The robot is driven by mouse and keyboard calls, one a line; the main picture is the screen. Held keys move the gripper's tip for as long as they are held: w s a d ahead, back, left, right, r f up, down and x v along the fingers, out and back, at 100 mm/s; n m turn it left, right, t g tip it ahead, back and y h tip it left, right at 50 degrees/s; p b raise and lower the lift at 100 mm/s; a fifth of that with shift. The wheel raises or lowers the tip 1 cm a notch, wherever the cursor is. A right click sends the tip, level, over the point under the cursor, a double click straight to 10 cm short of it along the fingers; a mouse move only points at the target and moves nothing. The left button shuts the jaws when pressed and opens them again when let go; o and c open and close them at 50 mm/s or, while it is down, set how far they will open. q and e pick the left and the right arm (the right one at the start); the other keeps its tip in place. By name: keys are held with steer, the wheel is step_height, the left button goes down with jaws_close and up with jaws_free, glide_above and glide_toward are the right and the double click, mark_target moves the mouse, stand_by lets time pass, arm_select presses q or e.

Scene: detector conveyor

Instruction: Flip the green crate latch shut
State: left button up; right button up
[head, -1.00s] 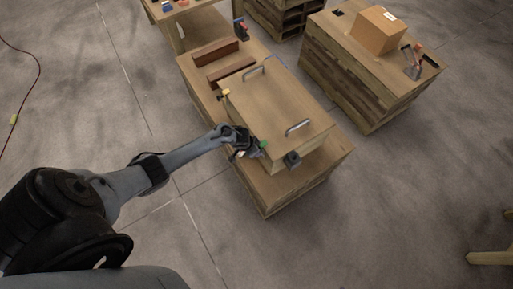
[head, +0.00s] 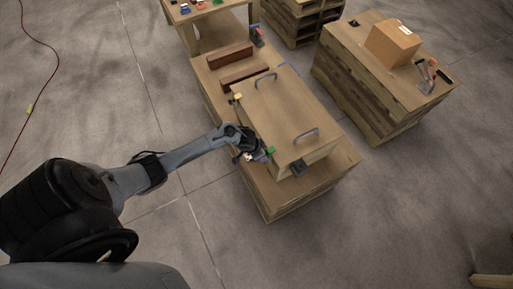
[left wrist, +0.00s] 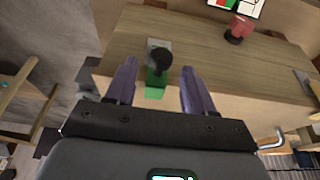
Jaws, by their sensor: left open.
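The wooden crate (head: 280,115) has a closed flat lid with two metal handles. Its green latch (head: 271,150) is on the edge nearest my left arm. In the left wrist view the green latch (left wrist: 155,91) shows as a green base with a dark round knob (left wrist: 160,60) in front of a grey plate. My left gripper (head: 262,155) is at this latch. Its two fingers (left wrist: 160,88) are open, with the latch showing between them and no clear contact. I cannot tell how far the latch is turned. My right gripper is in neither view.
A yellow latch (head: 237,97) and a dark block (head: 298,168) are on other parts of the crate. Reddish-brown bars (head: 245,73) lie behind it on the bench. A cardboard box (head: 392,42) stands on a separate wooden stand at right. A red object (left wrist: 239,27) shows beyond the latch.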

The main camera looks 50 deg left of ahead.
arm_select(q)
steer(key=p+v, duration=0.1)
steer(key=v, duration=0.5)
steer(key=shift+r, duration=0.2)
steer(key=shift+s, duration=0.1)
